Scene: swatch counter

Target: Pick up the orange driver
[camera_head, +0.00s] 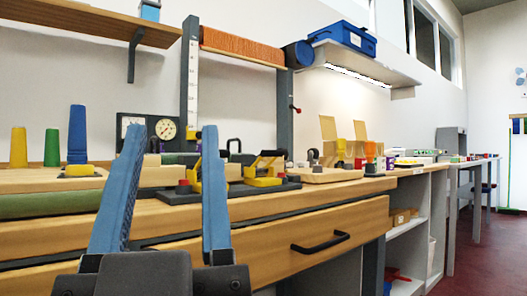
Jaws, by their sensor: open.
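I cannot make out an orange driver for certain. A small orange-red item (370,151) stands far along the wooden counter (345,187), too small to identify. My gripper (171,132) is in the foreground at the left, its two blue fingers wide apart with nothing held between them. The fingers rise in front of the counter's edge and hide part of the counter and the things on it.
Green, yellow and blue cones (77,135) stand at the left. Black-and-yellow clamps (265,172) sit on the counter behind my right finger. A drawer (275,245) with a black handle is below. Open floor (485,255) lies at the right.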

